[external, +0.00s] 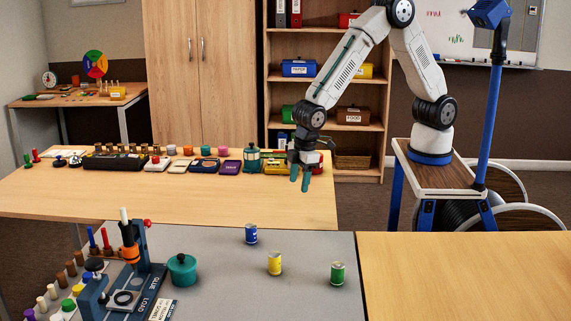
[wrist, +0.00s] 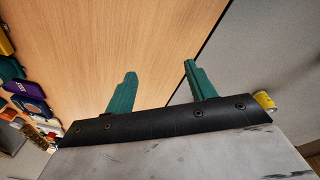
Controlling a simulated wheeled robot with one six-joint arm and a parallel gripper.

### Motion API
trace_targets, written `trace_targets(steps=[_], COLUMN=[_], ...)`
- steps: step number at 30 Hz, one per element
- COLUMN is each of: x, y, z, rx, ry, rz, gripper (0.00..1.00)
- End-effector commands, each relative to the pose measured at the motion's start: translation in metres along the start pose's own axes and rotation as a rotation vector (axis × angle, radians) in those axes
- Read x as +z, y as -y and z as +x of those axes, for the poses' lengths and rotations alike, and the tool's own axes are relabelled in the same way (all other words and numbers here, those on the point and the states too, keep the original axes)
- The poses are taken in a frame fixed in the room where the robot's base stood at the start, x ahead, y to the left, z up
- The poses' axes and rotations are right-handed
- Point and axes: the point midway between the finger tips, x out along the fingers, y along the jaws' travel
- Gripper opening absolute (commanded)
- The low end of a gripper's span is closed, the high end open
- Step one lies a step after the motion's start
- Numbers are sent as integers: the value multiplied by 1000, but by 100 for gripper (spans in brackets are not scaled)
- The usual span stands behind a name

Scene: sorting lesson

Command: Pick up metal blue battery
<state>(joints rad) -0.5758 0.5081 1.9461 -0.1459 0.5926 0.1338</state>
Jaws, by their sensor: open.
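The blue battery (external: 251,234), a small upright cylinder with a pale metal top, stands on the grey table (external: 210,240) in the external view. A yellow one (external: 274,263) and a green one (external: 337,273) stand to its right and nearer the camera. My gripper (external: 299,184) has green fingers and hangs over the wooden table behind the grey one, apart from the blue battery. In the wrist view my gripper (wrist: 157,80) is open and empty, over bare wood. The yellow one (wrist: 264,100) shows partly past the gripper's edge; the blue battery is not visible there.
A teal lidded pot (external: 182,270) and a blue press-like device (external: 128,280) stand left of the batteries. A row of small items, including a purple box (external: 229,167), lines the far edge of the wooden table (external: 150,200). The right wooden table (external: 460,270) is clear.

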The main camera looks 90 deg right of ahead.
Motion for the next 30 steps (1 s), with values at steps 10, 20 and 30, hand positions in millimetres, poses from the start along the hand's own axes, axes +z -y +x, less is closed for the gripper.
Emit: trace_targets(steps=[10, 20, 30], x=[-142, -170, -192], y=[61, 67, 76], z=[56, 62, 102], rx=[-62, -88, -87], ry=[-381, -472, -470], rz=[-30, -5, -5], gripper=[55, 55, 55])
